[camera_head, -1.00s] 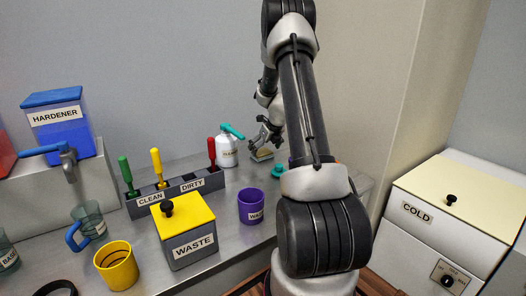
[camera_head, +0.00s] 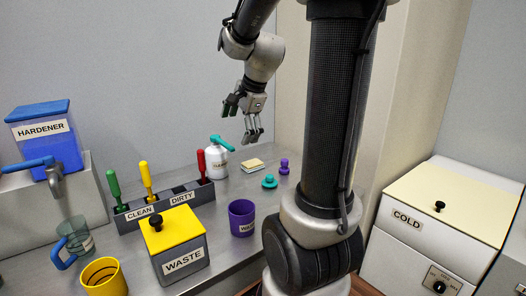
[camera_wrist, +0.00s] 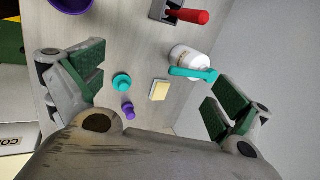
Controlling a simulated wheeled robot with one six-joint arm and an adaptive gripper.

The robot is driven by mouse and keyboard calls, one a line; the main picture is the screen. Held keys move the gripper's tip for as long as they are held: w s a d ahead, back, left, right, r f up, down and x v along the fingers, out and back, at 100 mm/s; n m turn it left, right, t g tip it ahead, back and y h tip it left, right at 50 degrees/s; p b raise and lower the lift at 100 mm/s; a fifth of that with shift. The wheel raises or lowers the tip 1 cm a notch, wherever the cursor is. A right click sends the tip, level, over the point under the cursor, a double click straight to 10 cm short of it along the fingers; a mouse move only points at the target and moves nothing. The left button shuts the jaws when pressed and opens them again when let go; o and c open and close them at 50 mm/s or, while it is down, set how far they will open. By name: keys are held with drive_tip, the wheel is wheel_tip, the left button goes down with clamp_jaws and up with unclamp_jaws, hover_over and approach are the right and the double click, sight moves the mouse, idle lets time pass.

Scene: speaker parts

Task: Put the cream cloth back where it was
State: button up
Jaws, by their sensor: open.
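The cream cloth (camera_head: 252,163) lies as a small folded pad on the grey counter, right of the white bottle with the teal top (camera_head: 217,158). It also shows in the wrist view (camera_wrist: 159,90), where its top is cream with a pale edge. My gripper (camera_head: 246,120) is open and empty, raised above the counter over the area of the cloth. In the wrist view its two green-padded fingers (camera_wrist: 152,92) stand wide apart, with the cloth visible between them well below.
A teal knob-like piece (camera_head: 269,181) and a purple one (camera_head: 284,166) stand close to the cloth. A tool rack (camera_head: 185,195), purple cup (camera_head: 242,217), WASTE bin (camera_head: 184,262) and yellow cup (camera_head: 102,277) are to the left. The COLD box (camera_head: 420,243) is at right.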

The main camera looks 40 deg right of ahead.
drive_tip(key=s+a+n, duration=0.3)
drive_tip(key=s+n, duration=0.6)
drive_tip(key=s, duration=0.1)
drive_tip(key=s+a+r+n+g, duration=0.1)
drive_tip(key=s+a+n, duration=0.2)
drive_tip(key=s+n, duration=0.6)
drive_tip(key=shift+s+a+h, duration=0.4)
